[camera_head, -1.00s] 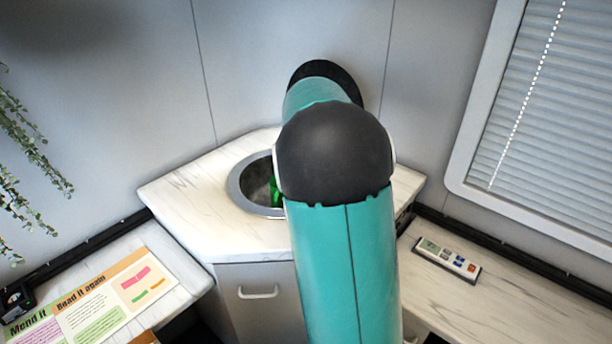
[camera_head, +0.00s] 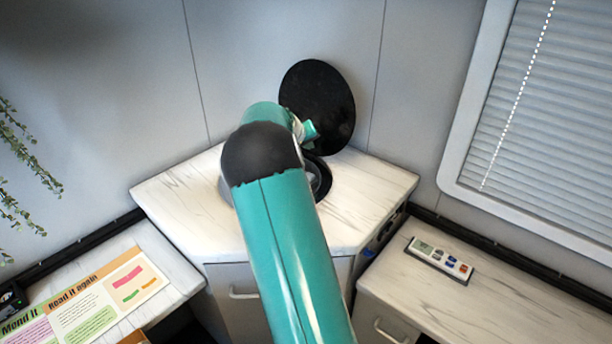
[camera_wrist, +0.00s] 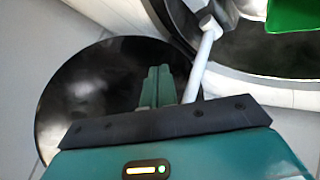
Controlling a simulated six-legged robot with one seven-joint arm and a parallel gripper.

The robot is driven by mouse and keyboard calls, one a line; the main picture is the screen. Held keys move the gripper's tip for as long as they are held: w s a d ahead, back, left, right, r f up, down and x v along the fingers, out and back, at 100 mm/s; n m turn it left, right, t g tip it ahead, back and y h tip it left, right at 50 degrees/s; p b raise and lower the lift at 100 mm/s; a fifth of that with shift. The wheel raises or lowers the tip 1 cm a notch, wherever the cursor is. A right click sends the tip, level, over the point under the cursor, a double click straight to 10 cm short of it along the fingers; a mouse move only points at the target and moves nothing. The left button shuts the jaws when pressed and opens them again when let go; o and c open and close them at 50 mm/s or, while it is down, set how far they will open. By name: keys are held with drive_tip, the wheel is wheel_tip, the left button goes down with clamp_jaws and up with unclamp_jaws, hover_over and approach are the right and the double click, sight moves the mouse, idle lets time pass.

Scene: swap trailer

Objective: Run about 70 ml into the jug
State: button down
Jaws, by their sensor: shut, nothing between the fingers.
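A round basin (camera_head: 345,181) is set in the pale marbled corner counter; my arm covers much of it. A green object (camera_wrist: 290,14), seemingly the jug, shows in part at the top right of the wrist view, in the basin; in the head view it is hidden. A light grey tap pipe (camera_wrist: 203,62) with a knob-like end rises in front of it. My gripper (camera_wrist: 161,72) is shut and empty, its fingers just left of the pipe; whether they touch it I cannot tell. Any water or level in the jug is not visible.
A round black lid (camera_head: 318,107) stands open against the wall behind the basin, and it also shows behind my fingers in the wrist view (camera_wrist: 75,90). A small remote-like device (camera_head: 439,258) lies on the right counter. A printed sheet (camera_head: 90,305) lies on the left counter.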

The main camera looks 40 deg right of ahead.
drive_tip(key=shift+f, duration=0.1)
drive_tip(key=shift+f, duration=4.35)
drive_tip(key=shift+f, duration=0.45)
drive_tip(key=shift+f, duration=0.55)
idle(1.2)
drive_tip(key=shift+r, duration=0.15)
idle(0.6)
drive_tip(key=shift+r, duration=0.85)
